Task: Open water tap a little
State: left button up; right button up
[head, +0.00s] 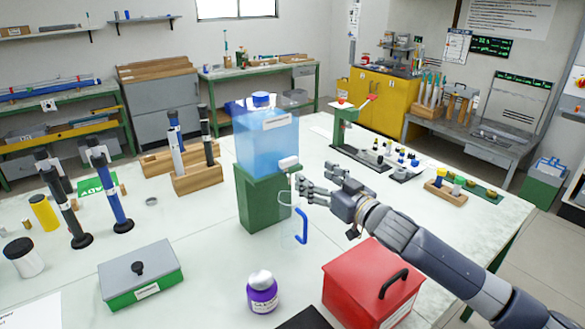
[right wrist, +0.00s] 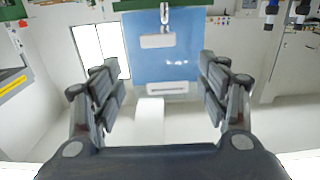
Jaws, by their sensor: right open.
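A translucent blue water tank (head: 266,140) with a blue cap stands on a green stand (head: 262,205). Its white tap (head: 288,162) sticks out low on the tank's right side. A clear jug with a blue handle (head: 302,226) stands below the tap. My right gripper (head: 307,187) is open just right of the tap, apart from it as far as I can tell. In the right wrist view the fingers (right wrist: 158,82) are spread and the tank (right wrist: 188,62) lies beyond them. A white block (right wrist: 150,120) shows between them. My left gripper is out of view.
A red box (head: 365,285) with a black handle stands below my right forearm. Wooden holders with rods (head: 195,178) are left of the tank. A green press (head: 342,125) stands behind the gripper.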

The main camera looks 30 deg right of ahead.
aim_at(290, 161)
jog(key=w+p, duration=0.1)
jog(key=w, duration=0.5)
jog(key=w+a+p, duration=0.1)
jog(key=w, duration=0.3)
jog(key=shift+f+p, duration=0.1)
jog(key=shift+p, duration=0.25)
jog(key=shift+w+a+f, duration=0.1)
jog(key=shift+w+a, duration=0.05)
jog(key=shift+w, duration=0.35)
jog(key=c, duration=1.1)
